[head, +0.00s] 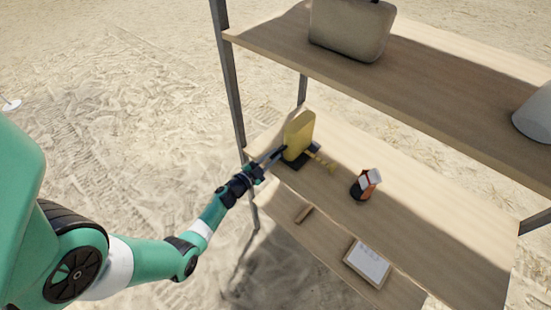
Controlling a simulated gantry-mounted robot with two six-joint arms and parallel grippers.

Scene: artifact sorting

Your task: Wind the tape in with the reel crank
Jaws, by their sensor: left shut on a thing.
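The yellow tape reel (299,135) stands upright on a dark base at the left end of the middle shelf. A short length of yellow tape (324,161) reaches out from it to the right along the shelf. My left gripper (277,154) is at the reel's left side, shut on a small part there. That part looks like the crank, but the fingers hide most of it. My right gripper is not in view.
A red, white and black object (366,183) stands right of the tape. A small brown block (303,214) and a framed white sheet (367,262) lie on the lower board. The upper shelf (430,75) overhangs behind, holding a grey case (351,28). A metal post (229,80) stands left of the reel.

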